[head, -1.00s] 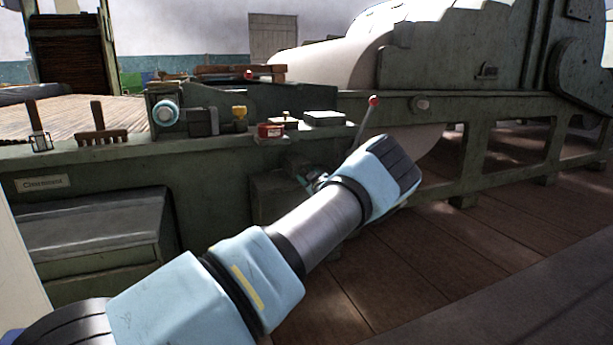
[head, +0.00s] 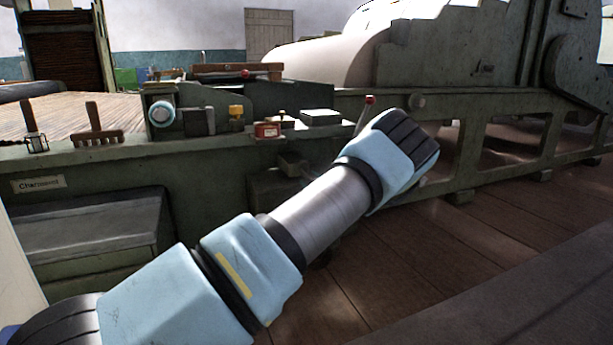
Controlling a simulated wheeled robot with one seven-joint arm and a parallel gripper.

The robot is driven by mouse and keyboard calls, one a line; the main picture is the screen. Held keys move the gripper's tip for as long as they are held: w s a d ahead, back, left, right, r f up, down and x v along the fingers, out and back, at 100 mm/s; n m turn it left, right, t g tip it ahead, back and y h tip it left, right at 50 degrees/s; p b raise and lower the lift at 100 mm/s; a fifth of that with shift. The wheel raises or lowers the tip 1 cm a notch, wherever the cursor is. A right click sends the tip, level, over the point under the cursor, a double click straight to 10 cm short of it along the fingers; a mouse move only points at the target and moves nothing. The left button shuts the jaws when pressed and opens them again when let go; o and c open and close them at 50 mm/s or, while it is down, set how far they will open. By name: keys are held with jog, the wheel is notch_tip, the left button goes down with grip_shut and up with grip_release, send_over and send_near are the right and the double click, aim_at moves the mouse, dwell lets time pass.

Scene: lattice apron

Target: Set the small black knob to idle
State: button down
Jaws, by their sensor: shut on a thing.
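I cannot pick out a small black knob for certain, nor any idle mark. My arm crosses the lower middle of the head view and its wrist covers part of the machine's front. My gripper is hidden behind the arm, so its fingers and whatever is between them do not show. The green machine bench (head: 110,165) carries a light blue round knob (head: 162,113), a dark block (head: 197,122), a yellow-topped part (head: 236,112) and a small red box (head: 267,130). A red-tipped lever (head: 369,100) stands just behind my wrist.
Two wooden-handled tools, a brush-like one (head: 97,136) and a narrower one (head: 33,128), stand at the bench's left. A nameplate (head: 39,184) is below them. A large pale roll (head: 325,65) lies behind. The wooden floor (head: 440,250) at right is clear.

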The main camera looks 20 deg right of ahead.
jog(key=shift+s+d+f, duration=0.1)
jog(key=shift+s, duration=0.1)
jog(key=shift+c, duration=1.7)
grip_release()
jog(key=s+d+p, duration=0.1)
jog(key=s+p, duration=0.1)
jog(key=s, duration=0.8)
jog(key=shift+s+d, duration=0.15)
jog(key=shift+s, duration=0.25)
